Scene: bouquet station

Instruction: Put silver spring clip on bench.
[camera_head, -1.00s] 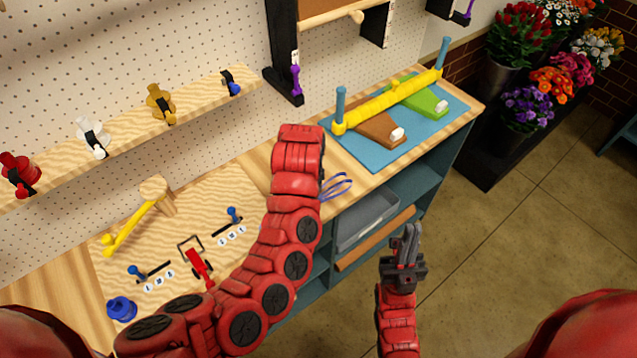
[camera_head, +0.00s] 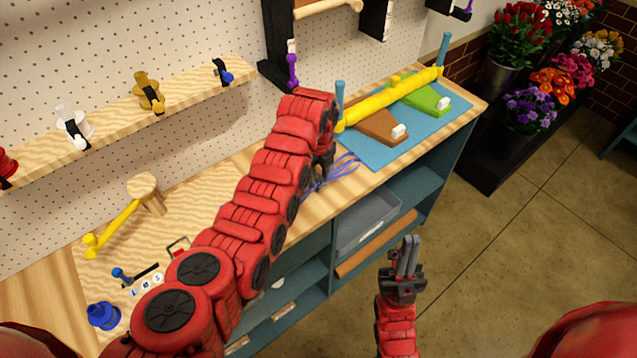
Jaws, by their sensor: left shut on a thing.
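My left gripper (camera_head: 322,166) points down over the wooden bench (camera_head: 376,178), partly hidden behind my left arm. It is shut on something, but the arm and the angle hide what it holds. Blue-purple loops (camera_head: 338,172) show right beside its fingertips, and I cannot tell whether it touches them. I cannot make out a silver spring clip with certainty. A clear-silvery piece with a black strap (camera_head: 72,124) sits on the wall shelf (camera_head: 112,128) at the left. My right gripper (camera_head: 408,245) is shut and empty, pointing up over the floor in front of the bench.
A blue mat (camera_head: 375,155) bears a yellow bar (camera_head: 385,99) between blue posts. A yellow mallet-like tool (camera_head: 118,222) and a blue knob (camera_head: 103,315) lie at the left. A grey bin (camera_head: 365,217) stands under the bench. Flower buckets (camera_head: 502,78) stand at the right.

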